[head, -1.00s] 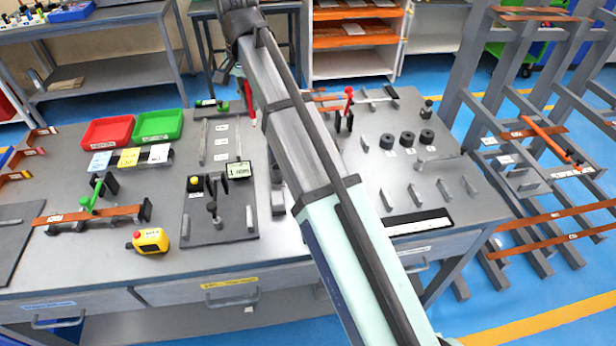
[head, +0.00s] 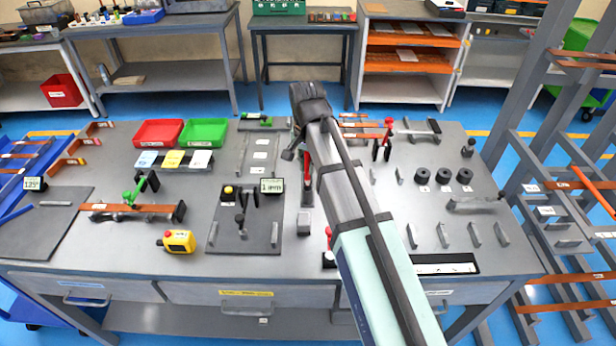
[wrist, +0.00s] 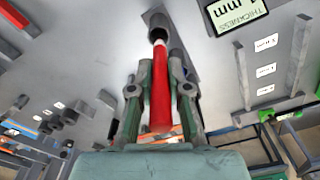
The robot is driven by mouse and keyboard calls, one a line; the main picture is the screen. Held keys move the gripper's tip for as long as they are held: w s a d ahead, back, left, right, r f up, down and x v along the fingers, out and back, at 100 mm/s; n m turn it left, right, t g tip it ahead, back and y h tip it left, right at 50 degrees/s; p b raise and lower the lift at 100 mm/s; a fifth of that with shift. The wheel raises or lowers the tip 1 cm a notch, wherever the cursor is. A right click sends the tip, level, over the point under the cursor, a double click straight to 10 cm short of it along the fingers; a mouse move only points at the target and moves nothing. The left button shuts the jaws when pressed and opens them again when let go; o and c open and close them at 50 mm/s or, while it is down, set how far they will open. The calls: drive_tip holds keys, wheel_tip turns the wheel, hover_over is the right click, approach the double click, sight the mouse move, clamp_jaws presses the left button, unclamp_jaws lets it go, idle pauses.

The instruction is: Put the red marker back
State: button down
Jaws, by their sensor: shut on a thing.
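In the wrist view my gripper (wrist: 161,90) is shut on the red marker (wrist: 160,95), with a finger on each side of it. A white band and a dark grey piece show at the marker's far end; I cannot tell whether that piece is its tip or a holder. In the head view the red marker (head: 306,188) shows upright beside my arm, over the middle of the workbench (head: 140,250). My gripper (head: 297,148) is partly hidden there by my arm. A small grey block (head: 304,222) stands just below the marker in the picture; contact cannot be told.
A plate with levers and a thickness display (head: 271,186) lies left of the marker. A yellow control box (head: 179,241), red tray (head: 159,132) and green tray (head: 203,131) are farther left. Black rollers (head: 443,175) and upright pegs stand to the right. A red-handled clamp (head: 386,140) stands near my arm.

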sight(308, 179)
drive_tip(key=shift+f+p, duration=0.45)
drive_tip(key=shift+f, duration=2.5)
drive_tip(key=shift+f, duration=0.1)
drive_tip(key=c, duration=1.1)
unclamp_jaws()
drive_tip(key=r, duration=0.4)
drive_tip(key=r+b, duration=0.1)
drive_tip(key=r, duration=0.3)
drive_tip(key=r+b, duration=0.1)
drive_tip(key=r, duration=0.3)
drive_tip(key=shift+s+a+r, duration=0.1)
drive_tip(key=shift+s+r, duration=0.05)
drive_tip(key=shift+s, duration=0.1)
